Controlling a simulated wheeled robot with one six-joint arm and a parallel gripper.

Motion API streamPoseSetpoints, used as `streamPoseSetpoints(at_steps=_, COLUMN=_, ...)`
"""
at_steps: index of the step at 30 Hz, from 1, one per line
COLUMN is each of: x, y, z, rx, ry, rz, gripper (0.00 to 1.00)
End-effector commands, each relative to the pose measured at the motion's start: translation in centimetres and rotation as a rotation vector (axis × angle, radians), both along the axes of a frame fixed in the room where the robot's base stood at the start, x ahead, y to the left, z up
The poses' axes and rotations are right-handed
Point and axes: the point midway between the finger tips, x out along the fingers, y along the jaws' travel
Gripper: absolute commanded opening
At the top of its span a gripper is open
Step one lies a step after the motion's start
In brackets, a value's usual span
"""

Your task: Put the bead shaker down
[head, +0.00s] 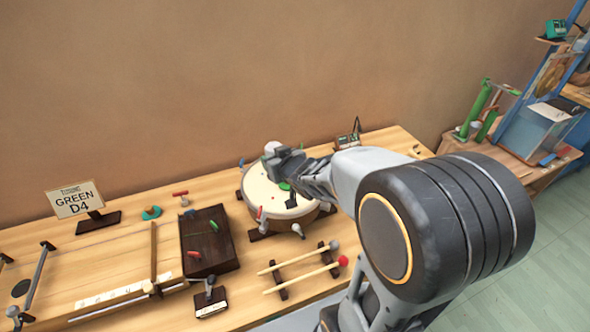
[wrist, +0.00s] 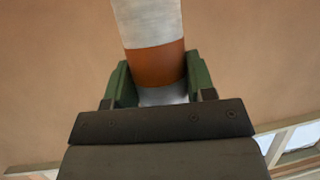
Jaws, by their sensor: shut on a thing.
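My gripper (head: 280,162) is over the round drum (head: 258,187) in the head view. In the wrist view, the green-padded fingers of my gripper (wrist: 159,88) are shut on a cylinder, which I take for the bead shaker (wrist: 155,62). It is white with an orange-brown band and a pale lower end between the fingers; its far end runs out of the picture. In the head view only a small pale part of the shaker (head: 272,147) shows above the gripper. I cannot tell whether it touches the drum.
A dark wooden box (head: 208,240) stands left of the drum. Two mallets (head: 305,269) lie on stands in front. A sign (head: 76,199) and a stringed board (head: 110,270) are at the left. Bare wooden table (head: 215,185) shows behind the box.

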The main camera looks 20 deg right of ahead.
Motion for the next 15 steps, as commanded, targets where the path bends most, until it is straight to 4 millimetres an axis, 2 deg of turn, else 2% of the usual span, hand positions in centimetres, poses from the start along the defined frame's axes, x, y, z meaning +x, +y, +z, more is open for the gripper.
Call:
streamPoseSetpoints(at_steps=3, x=0.9, y=-3.2, z=-1.2, rx=0.001, ry=0.007, rz=-0.008, gripper=0.24)
streamPoseSetpoints(at_steps=8, x=1.9, y=-7.1, z=-3.0, rx=0.003, ry=0.006, rz=-0.007, gripper=0.24)
streamPoseSetpoints(at_steps=10, x=2.2, y=-7.9, z=-4.8, rx=0.002, ry=0.006, rz=-0.004, gripper=0.24)
streamPoseSetpoints(at_steps=15, x=2.7, y=-9.8, z=-7.0, rx=0.002, ry=0.002, rz=-0.005, gripper=0.24)
